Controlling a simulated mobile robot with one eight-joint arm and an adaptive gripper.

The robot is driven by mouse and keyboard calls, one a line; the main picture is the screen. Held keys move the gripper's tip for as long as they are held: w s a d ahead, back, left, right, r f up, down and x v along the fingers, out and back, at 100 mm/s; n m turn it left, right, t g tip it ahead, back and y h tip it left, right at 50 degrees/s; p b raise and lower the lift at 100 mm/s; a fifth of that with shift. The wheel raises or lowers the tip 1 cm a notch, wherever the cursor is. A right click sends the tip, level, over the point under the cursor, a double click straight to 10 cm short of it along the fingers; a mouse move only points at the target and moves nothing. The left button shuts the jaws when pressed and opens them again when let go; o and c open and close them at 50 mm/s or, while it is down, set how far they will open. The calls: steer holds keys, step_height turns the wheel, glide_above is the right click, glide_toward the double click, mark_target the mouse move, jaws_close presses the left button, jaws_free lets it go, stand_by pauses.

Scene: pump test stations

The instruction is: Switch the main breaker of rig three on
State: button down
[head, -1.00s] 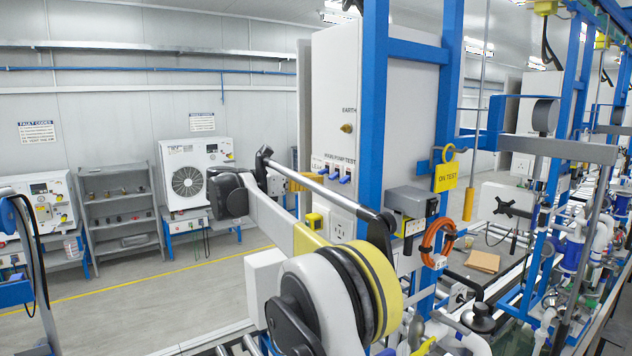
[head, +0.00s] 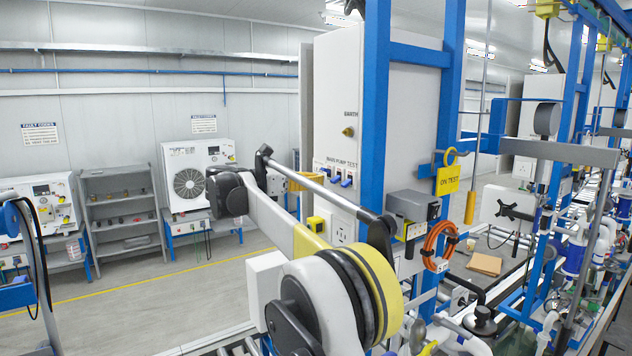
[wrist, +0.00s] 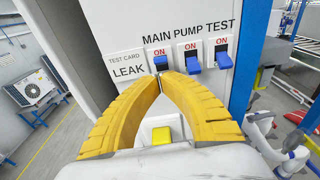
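A white panel (wrist: 120,22) marked MAIN PUMP TEST fills the middle of the wrist view. It carries a left blue switch (wrist: 160,62), a middle blue switch (wrist: 194,65) and a right blue switch (wrist: 223,60), each under a red ON label. In the head view the gripper (head: 305,182) is beside the panel (head: 338,110), partly hidden by my arm.
A blue upright (head: 374,110) stands right of the switches. A grey box (head: 413,205), an orange hose coil (head: 438,245) and a yellow ON TEST tag (head: 447,180) are further right. A yellow button (wrist: 161,135) and socket sit below the switches. Open floor (head: 190,290) lies left.

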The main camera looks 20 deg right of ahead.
steer(key=v, duration=1.2)
steer(key=s+d+f+m+y+b, duration=0.2)
steer(key=s+f+b, duration=0.35)
steer(key=f, duration=0.35)
steer(key=s+d+f+m+t+y+b, duration=0.1)
steer(key=s+d+f+m+y+b, duration=0.2)
steer(key=f+b, duration=0.45)
steer(key=s+d+f+m+y+b, duration=0.1)
steer(key=s+f+y+b, duration=0.1)
steer(key=s+f+b, duration=0.6)
steer(key=s+a+f+m+t+y+b, duration=0.1)
steer(key=s+f+b, duration=0.5)
steer(key=f, duration=0.9)
steer(key=s+a+f+m+t+y+b, duration=0.1)
steer(key=s+a+f+m+y+b, duration=0.3)
steer(key=f, duration=1.1)
steer(key=s+a+f+m+t+y+b, duration=0.1)
steer(key=s+a+f+m+y+b, duration=0.2)
steer(key=s+f+m+b, duration=0.6)
steer(key=s+f+y+b, duration=0.1)
steer(key=s+f, duration=0.3)
steer(key=f, duration=0.2)
steer(key=shift+a+f, duration=0.1)
